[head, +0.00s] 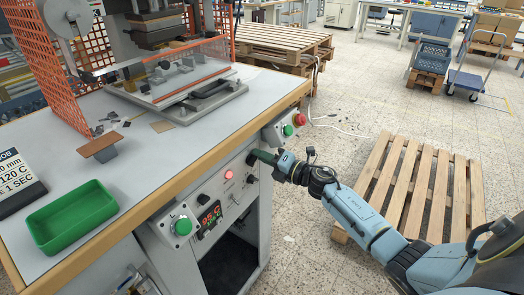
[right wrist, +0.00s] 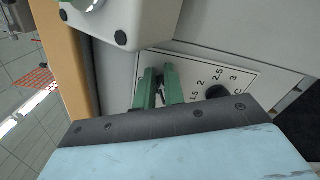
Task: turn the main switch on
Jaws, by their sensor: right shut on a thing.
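My right gripper (head: 262,157) reaches in from the right to the grey front panel (head: 238,192) under the table edge. In the right wrist view its two green fingers (right wrist: 160,86) point at the panel, close together beside a white scale plate (right wrist: 188,66). It is shut on a dark knob (head: 252,158), which looks like the main switch. The fingers hide most of this knob, so I cannot tell its setting. My left gripper is not in view.
A second black knob (right wrist: 217,91) sits on the numbered plate, close beside the fingers. A red light (head: 228,175), a lit display (head: 209,218) and a green-button box (head: 183,226) are left of the gripper.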

